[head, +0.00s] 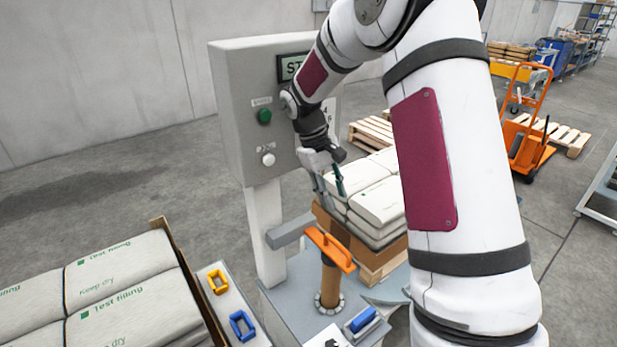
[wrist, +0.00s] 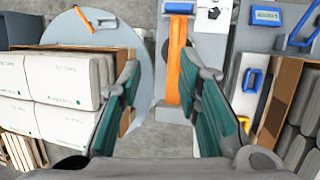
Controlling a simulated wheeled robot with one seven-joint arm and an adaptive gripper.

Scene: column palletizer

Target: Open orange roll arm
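The orange roll arm (head: 331,249) lies as a bar across the top of an upright brown roll (head: 329,285) on a grey machine deck. In the wrist view an orange bar (wrist: 177,62) runs lengthwise ahead of the gripper, close to the right fingertip. My gripper (head: 330,190) hangs above the orange arm, in front of the control cabinet. In the wrist view my gripper (wrist: 160,66) has its two green-padded fingers spread wide, with nothing held between them. I see no contact with the orange arm.
A grey control cabinet (head: 235,110) stands behind the gripper. Stacked white bags (head: 378,200) are close to its right. More bags (head: 130,290) fill a box at lower left. A blue buckle (head: 242,325) and a yellow buckle (head: 217,282) lie on the front ledge.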

